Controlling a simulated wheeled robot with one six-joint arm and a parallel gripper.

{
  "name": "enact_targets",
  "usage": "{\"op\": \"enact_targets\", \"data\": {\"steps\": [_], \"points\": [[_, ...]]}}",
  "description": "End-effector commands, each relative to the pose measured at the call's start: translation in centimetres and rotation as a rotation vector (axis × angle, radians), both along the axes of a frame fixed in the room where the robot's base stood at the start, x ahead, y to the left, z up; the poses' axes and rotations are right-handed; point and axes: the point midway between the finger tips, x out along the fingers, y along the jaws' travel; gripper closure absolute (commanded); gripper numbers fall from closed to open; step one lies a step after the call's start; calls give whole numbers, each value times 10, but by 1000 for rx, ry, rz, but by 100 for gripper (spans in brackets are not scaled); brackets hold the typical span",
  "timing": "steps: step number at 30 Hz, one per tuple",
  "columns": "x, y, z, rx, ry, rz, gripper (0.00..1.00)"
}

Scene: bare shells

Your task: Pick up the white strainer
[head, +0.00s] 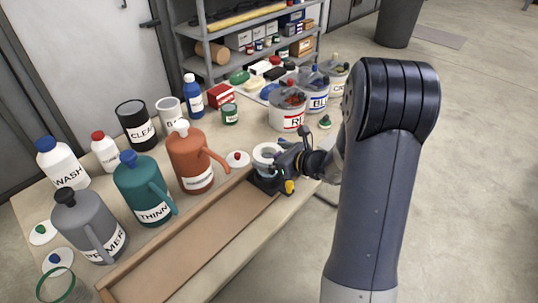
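A round white-rimmed piece (267,152), which looks like the white strainer, is at the far right end of the wooden tray, right at my fingertips. My gripper (270,172) reaches in from the right, with its dark fingers against the near and right sides of this piece. The fingers hide its lower part. I cannot tell whether they are closed on it or only beside it, nor whether it is lifted. A green ring (56,286), perhaps another strainer, lies at the bottom left.
A long wooden tray (190,245) along the table's front edge looks empty. Orange (192,160), teal (143,190) and grey (88,225) jugs stand behind it. A red-knobbed lid (237,158) lies just left of my gripper. Labelled tubs (288,112) stand behind it.

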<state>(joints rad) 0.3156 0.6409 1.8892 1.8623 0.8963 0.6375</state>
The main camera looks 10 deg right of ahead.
Motion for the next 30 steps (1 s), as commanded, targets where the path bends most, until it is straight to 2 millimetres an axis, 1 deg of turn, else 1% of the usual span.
{"op": "enact_targets", "data": {"steps": [1, 2, 12, 19, 23, 30], "points": [[0, 0, 0, 0, 0, 0, 12], [0, 0, 0, 0, 0, 0, 15], [0, 0, 0, 0, 0, 0, 43], [0, 0, 4, -1, -2, 1, 43], [0, 0, 20, -2, -5, 1, 43], [0, 0, 67, -2, -6, 1, 43]]}}
